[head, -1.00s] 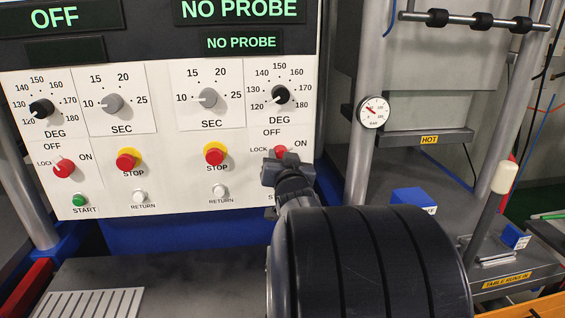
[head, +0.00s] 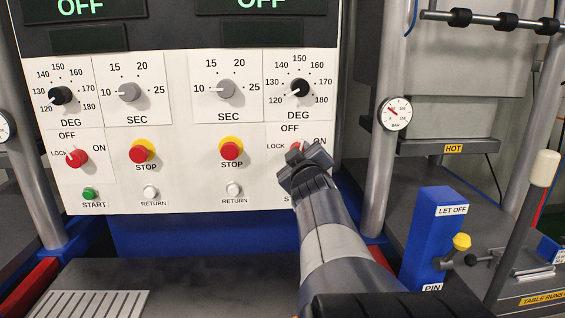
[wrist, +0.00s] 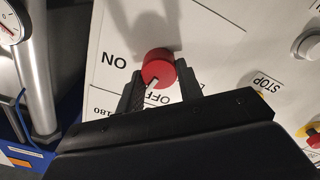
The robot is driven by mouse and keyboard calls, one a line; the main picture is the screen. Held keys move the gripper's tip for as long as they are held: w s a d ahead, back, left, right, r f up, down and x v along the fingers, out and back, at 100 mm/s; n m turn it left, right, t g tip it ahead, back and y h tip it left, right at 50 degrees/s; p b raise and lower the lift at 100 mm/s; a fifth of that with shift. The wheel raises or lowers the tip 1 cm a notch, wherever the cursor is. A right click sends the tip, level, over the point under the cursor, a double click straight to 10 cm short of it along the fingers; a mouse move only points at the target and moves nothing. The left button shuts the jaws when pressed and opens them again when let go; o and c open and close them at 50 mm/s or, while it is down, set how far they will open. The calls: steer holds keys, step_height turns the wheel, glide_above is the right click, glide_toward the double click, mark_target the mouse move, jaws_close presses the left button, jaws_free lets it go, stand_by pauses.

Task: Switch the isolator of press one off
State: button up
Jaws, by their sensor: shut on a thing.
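The right-hand red isolator knob (head: 295,148) is on the white panel, mostly hidden behind my gripper (head: 309,157) in the head view. In the wrist view, my gripper (wrist: 159,82) has a finger on each side of this red knob (wrist: 157,66) and is shut on it. The knob's white pointer mark lies towards the word OFF, which is partly covered by my gripper. The large display (head: 261,4) above that side reads OFF. The other red isolator knob (head: 77,158) is at the panel's left, its pointer towards the upper left. No press number is readable.
Red stop buttons (head: 230,151) with yellow collars and white return buttons sit left of my gripper. A gauge (head: 395,113) and steel column are to the right. A blue let-off box (head: 440,233) with a yellow knob stands lower right.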

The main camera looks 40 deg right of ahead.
steer(key=n+b, duration=0.1)
steer(key=n, duration=0.4)
steer(key=shift+f+n+b, duration=0.1)
steer(key=shift+n+b, duration=0.3)
steer(key=shift+n, duration=0.3)
steer(key=o, duration=1)
steer(key=shift+a, duration=0.1)
